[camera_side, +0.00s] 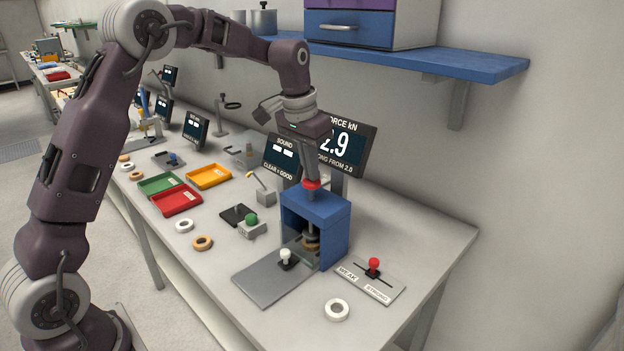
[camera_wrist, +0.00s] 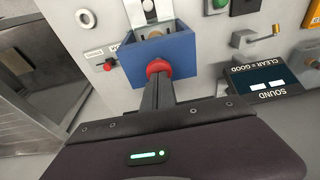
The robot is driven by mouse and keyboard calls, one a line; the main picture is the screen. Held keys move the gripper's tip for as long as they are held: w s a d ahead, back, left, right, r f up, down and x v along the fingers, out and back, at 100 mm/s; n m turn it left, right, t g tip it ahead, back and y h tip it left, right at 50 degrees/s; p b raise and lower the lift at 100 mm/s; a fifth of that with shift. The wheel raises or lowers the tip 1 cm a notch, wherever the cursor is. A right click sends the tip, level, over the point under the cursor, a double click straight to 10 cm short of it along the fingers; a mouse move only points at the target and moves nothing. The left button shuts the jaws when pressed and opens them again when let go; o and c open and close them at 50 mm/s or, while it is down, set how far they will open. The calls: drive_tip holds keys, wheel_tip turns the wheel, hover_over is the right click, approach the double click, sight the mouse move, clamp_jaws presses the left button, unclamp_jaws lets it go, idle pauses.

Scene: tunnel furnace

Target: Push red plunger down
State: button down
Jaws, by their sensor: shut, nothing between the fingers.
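The red plunger (camera_side: 312,184) stands on top of the blue press housing (camera_side: 328,207). My gripper (camera_side: 311,176) points down from above with its fingers shut, and its tips appear to touch the plunger's top. In the wrist view the plunger's red cap (camera_wrist: 158,68) shows at the end of the closed fingers (camera_wrist: 158,80), over the blue housing (camera_wrist: 185,50). A ring-shaped part (camera_side: 311,241) sits inside the housing, partly hidden. The force display (camera_side: 345,146) behind my gripper reads what looks like 2.9, its left side hidden.
A white-knobbed slide (camera_side: 285,257) lies in front of the housing, and a red-knobbed weak/strong slider (camera_side: 374,266) to its right. A loose white ring (camera_side: 336,309) lies near the front edge. The sound display (camera_side: 282,155) and coloured trays (camera_side: 208,176) are to the left.

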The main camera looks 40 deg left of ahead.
wheel_tip(320, 180, up, 5)
idle(0.4)
drive_tip(key=shift+s+d+r, duration=0.1)
drive_tip(key=shift+s+r, duration=0.1)
drive_tip(key=shift+r, duration=0.05)
drive_tip(key=s+d+r+t, duration=0.1)
drive_tip(key=s+d+r, duration=0.15)
drive_tip(key=s, duration=0.45)
drive_tip(key=s+d+r+t, duration=0.1)
drive_tip(key=s+d+r, duration=0.1)
drive_tip(key=s+r, duration=0.35)
drive_tip(key=s+d+f, duration=0.1)
drive_tip(key=s+f, duration=0.2)
drive_tip(key=s, duration=0.7)
drive_tip(key=s+d+f+t, duration=0.1)
drive_tip(key=s+f, duration=0.3)
drive_tip(key=s, duration=0.7)
drive_tip(key=shift+s+d+f, duration=0.15)
drive_tip(key=shift+d+f, duration=0.05)
drive_tip(key=shift+d, duration=0.25)
